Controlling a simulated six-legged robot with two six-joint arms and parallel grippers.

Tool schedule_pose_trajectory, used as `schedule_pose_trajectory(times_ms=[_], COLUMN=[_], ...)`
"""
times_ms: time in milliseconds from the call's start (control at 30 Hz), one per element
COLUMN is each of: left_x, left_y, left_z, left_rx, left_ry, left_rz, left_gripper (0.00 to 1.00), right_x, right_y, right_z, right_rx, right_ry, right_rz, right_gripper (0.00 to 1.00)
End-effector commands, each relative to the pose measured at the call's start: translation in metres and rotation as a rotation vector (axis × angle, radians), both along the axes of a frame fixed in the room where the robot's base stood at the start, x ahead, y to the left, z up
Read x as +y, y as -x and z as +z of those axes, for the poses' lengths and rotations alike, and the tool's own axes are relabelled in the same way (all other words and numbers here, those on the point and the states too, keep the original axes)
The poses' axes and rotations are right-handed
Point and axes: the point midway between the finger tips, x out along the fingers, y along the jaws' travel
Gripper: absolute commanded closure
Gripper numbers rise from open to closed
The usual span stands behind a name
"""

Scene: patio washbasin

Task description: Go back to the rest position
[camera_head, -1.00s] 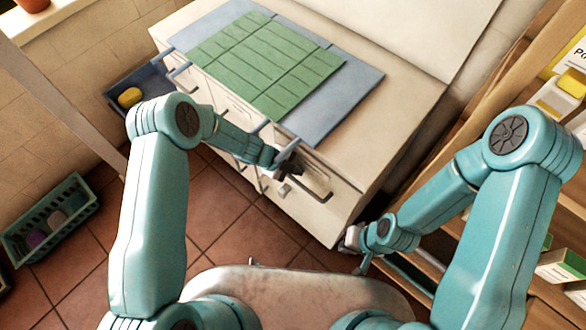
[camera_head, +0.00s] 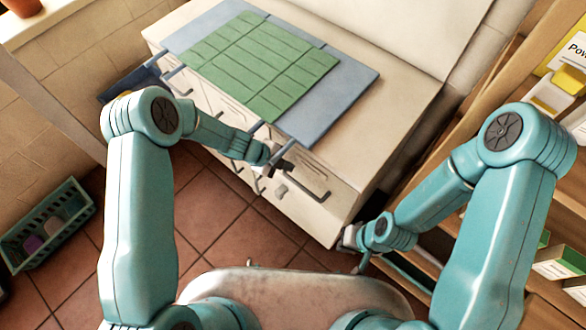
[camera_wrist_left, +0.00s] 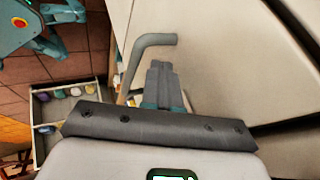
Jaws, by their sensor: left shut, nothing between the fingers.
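My left gripper (camera_head: 284,165) is in front of the white cabinet's drawer fronts, close to a dark bar handle (camera_head: 318,192). In the left wrist view its fingers (camera_wrist_left: 162,84) are together with nothing between them, just beside a grey bent handle (camera_wrist_left: 150,42). I cannot tell whether they touch the handle. My right gripper (camera_head: 352,240) hangs low by the cabinet's near right corner; it is small and partly hidden by its own arm, so its jaws cannot be made out.
The white cabinet (camera_head: 400,110) carries a blue mat (camera_head: 352,82) with a green slatted mat (camera_head: 262,62) on it. A dark blue open drawer (camera_head: 118,88) juts out at left. A teal basket (camera_head: 40,240) stands on the tiled floor. Wooden shelves with boxes (camera_head: 560,262) flank my right arm.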

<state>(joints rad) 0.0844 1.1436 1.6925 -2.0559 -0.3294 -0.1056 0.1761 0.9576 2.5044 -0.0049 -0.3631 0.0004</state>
Motion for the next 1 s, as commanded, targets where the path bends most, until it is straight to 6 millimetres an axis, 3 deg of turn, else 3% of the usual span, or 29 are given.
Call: schedule_pose_trajectory(times_ms=[33, 200, 400, 500, 800, 867, 1000], left_x=[0.018, 0.061, 0.097, 0.106, 0.109, 0.102, 0.066], left_y=[0.004, 0.017, 0.028, 0.031, 0.033, 0.03, 0.058], left_z=[-0.006, -0.005, -0.004, -0.004, -0.003, 0.001, 0.007], left_rx=[0.006, 0.006, 0.006, 0.007, 0.006, -0.003, 0.113], left_ry=[-0.001, -0.002, -0.002, -0.001, -0.001, -0.002, 0.074], left_rz=[0.01, 0.008, 0.006, 0.004, -0.002, -0.02, 0.071], left_gripper=[1.0, 1.0, 1.0, 1.0, 1.0, 1.0, 1.0], right_x=[0.0, 0.0, 0.0, 0.0, 0.0, 0.0, 0.0], right_y=[0.0, 0.0, 0.0, 0.0, 0.0, 0.0, 0.0], right_z=[-0.005, -0.01, -0.013, -0.014, -0.014, -0.014, -0.014], right_rx=[0.0, 0.001, 0.0, 0.0, 0.0, 0.0, 0.0], right_ry=[0.0, 0.0, 0.0, 0.0, 0.0, 0.0, 0.0], right_rz=[0.0, 0.0, 0.0, 0.0, 0.0, 0.0, 0.0], right_gripper=[1.0, 1.0, 1.0, 1.0, 1.0, 1.0, 1.0])
